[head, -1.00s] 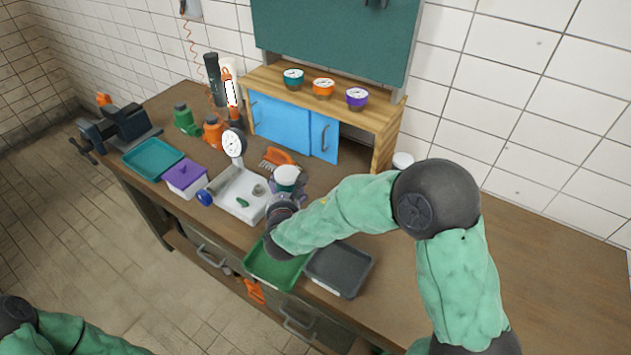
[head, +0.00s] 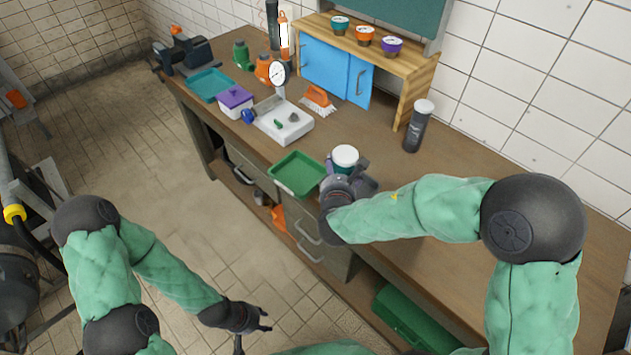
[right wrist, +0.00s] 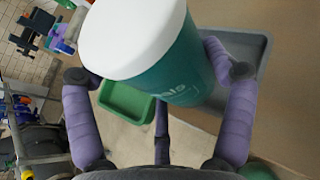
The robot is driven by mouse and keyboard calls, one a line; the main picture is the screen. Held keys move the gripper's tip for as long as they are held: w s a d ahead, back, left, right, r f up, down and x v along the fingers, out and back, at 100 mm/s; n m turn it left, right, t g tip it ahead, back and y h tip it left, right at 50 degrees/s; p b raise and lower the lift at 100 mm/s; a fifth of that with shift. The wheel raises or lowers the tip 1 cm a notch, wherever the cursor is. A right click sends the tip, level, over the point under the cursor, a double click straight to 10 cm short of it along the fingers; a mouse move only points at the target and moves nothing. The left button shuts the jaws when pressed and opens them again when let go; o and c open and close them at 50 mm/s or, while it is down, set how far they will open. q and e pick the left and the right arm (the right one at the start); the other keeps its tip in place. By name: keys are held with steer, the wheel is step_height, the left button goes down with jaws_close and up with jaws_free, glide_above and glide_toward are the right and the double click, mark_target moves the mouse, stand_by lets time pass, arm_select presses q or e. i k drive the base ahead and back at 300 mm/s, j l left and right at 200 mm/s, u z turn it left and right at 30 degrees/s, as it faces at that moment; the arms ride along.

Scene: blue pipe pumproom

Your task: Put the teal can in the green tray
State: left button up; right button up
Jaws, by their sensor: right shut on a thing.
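The teal can (right wrist: 180,75) with a white lid is held between the purple fingers of my right gripper (right wrist: 160,90). In the head view the can (head: 344,160) is upright, just right of the green tray (head: 297,174), and my right gripper (head: 350,182) is around it. The green tray is empty at the bench's front edge; it also shows beyond the can in the right wrist view (right wrist: 125,101). My left gripper (head: 262,322) is low over the floor, away from the bench, and its fingers look apart and empty.
A grey tray (right wrist: 262,50) lies beside the can in the right wrist view. A white scale base (head: 284,124), a purple-lidded box (head: 235,101), a teal tray (head: 209,85) and an orange brush (head: 318,97) lie left of and behind the green tray. A dark bottle (head: 417,126) stands at the back.

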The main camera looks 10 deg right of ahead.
mark_target(306, 181)
steer(key=z, duration=1.7)
steer(key=j+z, duration=0.2)
steer(key=j, duration=0.2)
steer(key=k+j+z, duration=0.2)
steer(key=j, duration=0.15)
steer(key=j+z, duration=0.2)
steer(key=j, duration=0.2)
steer(key=j+z, duration=0.2)
steer(key=j, duration=0.2)
steer(key=k+j, duration=0.15)
steer(key=j, duration=0.2)
steer(key=k+j, duration=0.15)
steer(key=j, duration=0.25)
steer(key=k+j, duration=0.1)
steer(key=j, duration=0.25)
steer(key=k+j, duration=0.15)
steer(key=j, duration=0.25)
